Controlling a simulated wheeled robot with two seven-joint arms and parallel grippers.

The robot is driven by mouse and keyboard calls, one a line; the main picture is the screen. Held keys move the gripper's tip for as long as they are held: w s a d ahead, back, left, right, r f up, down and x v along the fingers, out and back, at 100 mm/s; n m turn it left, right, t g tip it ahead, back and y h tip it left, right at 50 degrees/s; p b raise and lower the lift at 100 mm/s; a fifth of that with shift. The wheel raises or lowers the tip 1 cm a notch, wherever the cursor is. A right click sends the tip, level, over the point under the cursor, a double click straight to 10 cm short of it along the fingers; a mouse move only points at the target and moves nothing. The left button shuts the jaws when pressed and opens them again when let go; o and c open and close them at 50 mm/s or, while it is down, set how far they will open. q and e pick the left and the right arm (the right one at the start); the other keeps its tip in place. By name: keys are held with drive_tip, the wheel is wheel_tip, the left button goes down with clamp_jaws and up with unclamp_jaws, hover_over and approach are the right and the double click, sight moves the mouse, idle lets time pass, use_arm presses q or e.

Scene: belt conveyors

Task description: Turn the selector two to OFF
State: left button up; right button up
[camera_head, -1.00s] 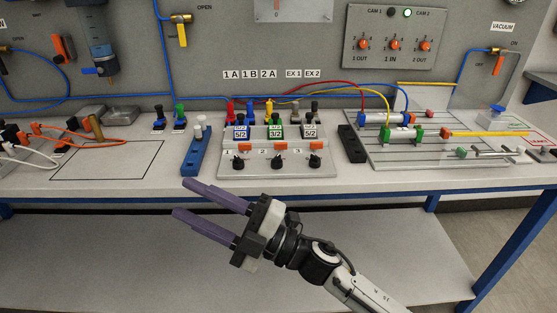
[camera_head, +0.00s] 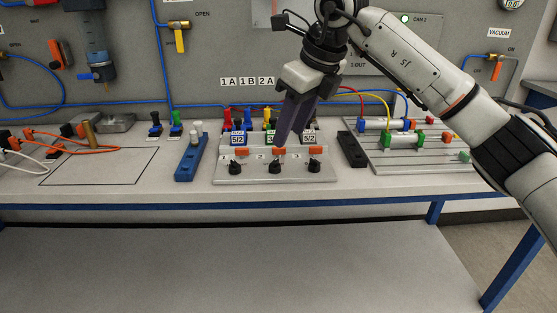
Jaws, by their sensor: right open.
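Selector two is the middle black knob (camera_head: 275,168) on the front of the pale control panel (camera_head: 325,175), below an orange switch (camera_head: 279,151). Its exact pointing direction is too small to tell. My right gripper (camera_head: 283,142) comes down from the upper right with its purple fingers pointing downward, above and behind selector two. In this view one finger largely overlaps the other; the gripper is open and holds nothing. The fingers hide part of the middle and right valve blocks. My left gripper is not in view.
Black knobs one (camera_head: 235,168) and three (camera_head: 314,167) flank selector two. A blue bar with white plugs (camera_head: 190,158) lies left of the panel, a black block (camera_head: 352,150) right of it. The bench's front strip is clear.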

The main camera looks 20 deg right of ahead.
sight(276, 164)
drive_tip(key=x, duration=0.9)
drive_tip(key=shift+a+f, duration=0.15)
drive_tip(key=shift+f, duration=0.1)
drive_tip(key=c, duration=1)
